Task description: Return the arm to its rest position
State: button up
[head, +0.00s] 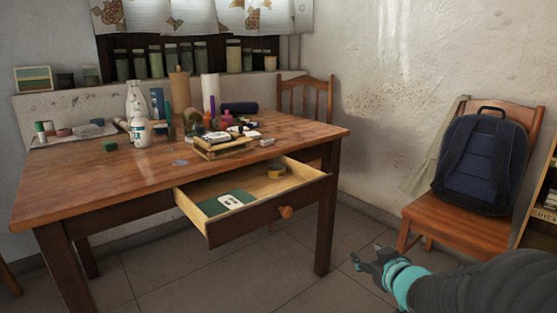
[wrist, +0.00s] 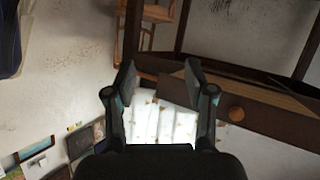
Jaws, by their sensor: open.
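My gripper (head: 366,259) is at the lower right in the head view, in the air in front of the table and to the right of its open drawer. In the wrist view my gripper (wrist: 160,82) has its two fingers spread apart with nothing between them. My arm (head: 475,285) reaches in from the right edge of the head view. The wooden table (head: 80,185) has its drawer (head: 262,222) pulled out. The drawer's round knob (head: 286,212) also shows in the wrist view (wrist: 236,114).
A chair (head: 440,220) with a dark blue backpack (head: 480,165) stands at the right, beyond my arm. A bookshelf edge (head: 546,200) is at the far right. Bottles and small items crowd the tabletop. Tiled floor (head: 300,292) lies open below the drawer.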

jog(key=s+d+f+m+g+h+p, duration=0.1)
jog(key=s+d+m+g+h, duration=0.15)
jog(key=s, duration=0.35)
jog(key=s+d+f+m+g+h, duration=0.1)
jog(key=s+d+m+g+h, duration=0.1)
jog(key=s+d+g+h, duration=0.3)
jog(key=s+a+r+y+p, duration=0.2)
jog(key=s+a+r+y, duration=0.3)
jog(key=s+a, duration=0.7)
notch_tip(320, 180, up, 3)
jog(key=shift+s+a+f+y, duration=0.15)
jog(key=shift+a+y, duration=0.2)
jog(key=shift+a, duration=0.5)
